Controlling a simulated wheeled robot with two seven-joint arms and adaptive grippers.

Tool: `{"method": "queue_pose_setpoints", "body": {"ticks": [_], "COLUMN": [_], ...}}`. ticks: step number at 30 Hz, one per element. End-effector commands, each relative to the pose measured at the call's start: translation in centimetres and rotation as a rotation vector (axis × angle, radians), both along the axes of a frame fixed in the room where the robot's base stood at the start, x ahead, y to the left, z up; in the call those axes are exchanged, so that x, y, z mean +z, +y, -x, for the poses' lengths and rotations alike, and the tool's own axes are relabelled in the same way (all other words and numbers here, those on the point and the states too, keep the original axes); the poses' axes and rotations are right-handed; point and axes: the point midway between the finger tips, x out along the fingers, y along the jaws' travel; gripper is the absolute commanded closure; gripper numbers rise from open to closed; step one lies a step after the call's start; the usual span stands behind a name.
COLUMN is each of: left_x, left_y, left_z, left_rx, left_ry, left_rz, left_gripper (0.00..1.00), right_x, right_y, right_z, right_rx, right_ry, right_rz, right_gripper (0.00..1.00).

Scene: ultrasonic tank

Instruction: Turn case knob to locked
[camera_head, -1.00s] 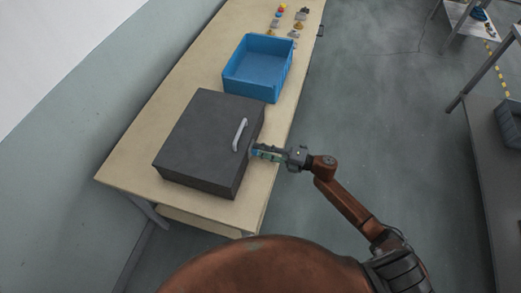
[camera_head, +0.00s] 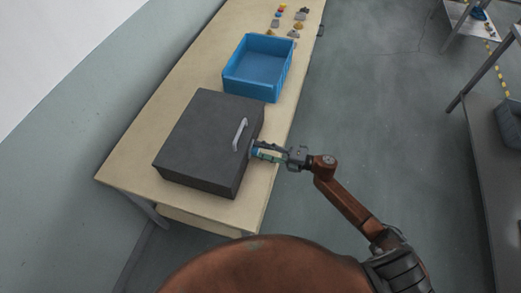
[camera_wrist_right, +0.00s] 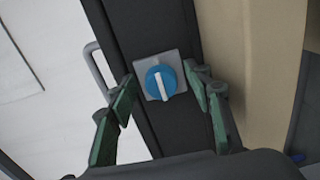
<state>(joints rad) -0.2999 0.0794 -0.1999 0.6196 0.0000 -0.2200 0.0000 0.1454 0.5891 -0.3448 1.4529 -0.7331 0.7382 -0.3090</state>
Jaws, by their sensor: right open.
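The dark grey case (camera_head: 205,135) stands on the wooden table, with a pale handle (camera_head: 240,134) on its lid. The case knob (camera_wrist_right: 161,82) shows in the right wrist view as a blue disc with a white bar, on a light grey square plate (camera_wrist_right: 141,70) on the case's side. The bar stands nearly upright in that view, slightly tilted. My right gripper (camera_head: 260,151) is beside the case's right side. In the right wrist view its open green-padded fingers (camera_wrist_right: 168,100) stand on either side of the knob, apart from it. My left gripper is not in view.
A blue crate (camera_head: 231,84) stands behind the case on the table (camera_head: 125,169). Several small coloured objects lie at the table's far end. The floor (camera_head: 375,100) to the right of the table is clear. Grey shelving (camera_head: 490,150) stands at the far right.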

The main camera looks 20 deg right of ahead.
Motion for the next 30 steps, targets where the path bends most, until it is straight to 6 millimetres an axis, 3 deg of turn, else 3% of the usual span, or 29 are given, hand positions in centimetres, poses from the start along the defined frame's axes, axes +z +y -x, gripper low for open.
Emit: {"method": "queue_pose_setpoints", "body": {"ticks": [8, 21, 30], "left_x": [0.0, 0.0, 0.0], "left_y": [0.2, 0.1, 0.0], "left_z": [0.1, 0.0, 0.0], "left_rx": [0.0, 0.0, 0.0], "left_ry": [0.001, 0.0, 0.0], "left_rz": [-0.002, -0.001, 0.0], "left_gripper": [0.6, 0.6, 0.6], "right_x": [-0.1, -0.1, 0.0], "right_y": [-1.7, -8.7, -10.0], "right_z": [1.2, 5.8, 6.7], "right_rx": [-0.001, -0.001, 0.0], "right_ry": [0.001, 0.002, 0.001], "right_rz": [0.002, 0.001, 0.001], "right_gripper": [0.54, 0.54, 0.54]}}
